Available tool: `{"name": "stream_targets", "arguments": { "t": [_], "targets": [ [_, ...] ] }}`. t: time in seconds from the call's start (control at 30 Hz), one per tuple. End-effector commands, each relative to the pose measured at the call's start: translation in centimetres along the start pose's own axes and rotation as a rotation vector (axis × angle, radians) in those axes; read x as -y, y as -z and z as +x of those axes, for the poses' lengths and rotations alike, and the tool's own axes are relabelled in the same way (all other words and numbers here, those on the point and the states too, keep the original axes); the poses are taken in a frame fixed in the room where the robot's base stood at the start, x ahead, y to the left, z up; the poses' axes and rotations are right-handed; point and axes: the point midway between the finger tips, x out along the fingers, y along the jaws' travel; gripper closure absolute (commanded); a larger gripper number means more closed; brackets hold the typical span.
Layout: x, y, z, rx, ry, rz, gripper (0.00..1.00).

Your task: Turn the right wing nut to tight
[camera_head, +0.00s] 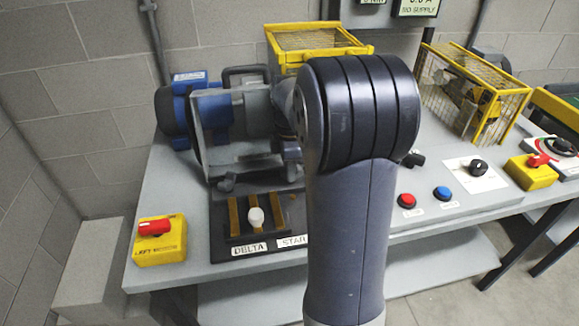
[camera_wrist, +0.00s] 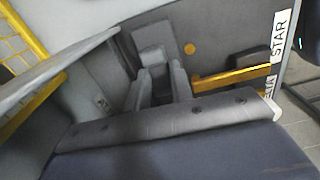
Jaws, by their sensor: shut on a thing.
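In the wrist view, my gripper (camera_wrist: 158,88) shows two grey fingers close together beyond the dark wrist body. They are shut on a small grey piece (camera_wrist: 152,56), seemingly the right wing nut, whose shape is mostly hidden by the fingers. I cannot tell how far it is turned. In the head view, my large arm link stands in front, hiding much of the gripper and the right wing nut. A small dark knob-like piece (camera_head: 226,183) sits at the front left foot of the grey motor mount; it may be the other wing nut.
A blue motor (camera_head: 172,108) sits behind the grey mount. The DELTA/STAR switch (camera_head: 256,217) with yellow bars is close in front. A yellow box with a red handle (camera_head: 160,240) is at the bench's left end. Yellow cages (camera_head: 310,40) stand behind and right.

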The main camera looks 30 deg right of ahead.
Motion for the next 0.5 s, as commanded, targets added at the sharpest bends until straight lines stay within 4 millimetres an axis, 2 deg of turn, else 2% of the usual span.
{"name": "stream_targets", "arguments": {
  "t": [0.27, 0.5],
  "targets": [
    [0.02, 0.0, -0.08, 0.0, 0.002, 0.023, 1.0],
    [-0.05, -0.01, -0.23, 0.0, 0.002, 0.139, 1.0]
  ]
}}
